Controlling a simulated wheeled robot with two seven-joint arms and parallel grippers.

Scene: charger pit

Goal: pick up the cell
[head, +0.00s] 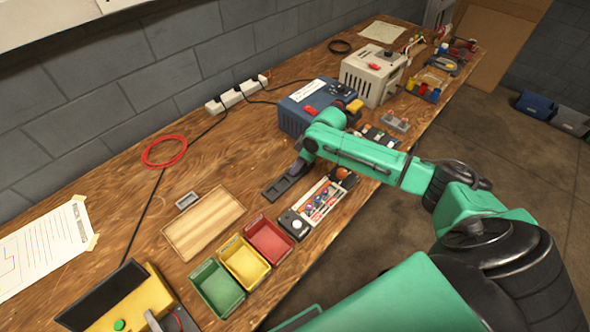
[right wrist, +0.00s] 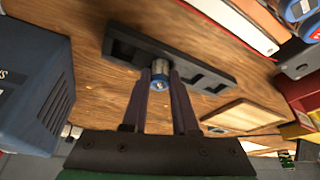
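The cell (right wrist: 160,76) is a small blue cylinder with a metallic end, seen end-on in the right wrist view. It stands at the black slotted holder (right wrist: 205,75), which also shows in the head view (head: 276,190). My right gripper (right wrist: 161,72) has its two dark fingers on either side of the cell, with no clear gap, and looks shut on it. I cannot tell whether the cell still touches the holder. In the head view my right gripper (head: 297,169) is at the holder's far end and the cell is hidden. My left gripper is out of view.
A blue box (head: 305,106) stands close behind my right gripper. Green (head: 205,303), yellow (head: 236,278) and red (head: 262,254) bins and a wooden board (head: 204,222) lie to the left. A tray of small parts (head: 318,205) is in front. The wood around the red cable coil (head: 165,164) is mostly clear.

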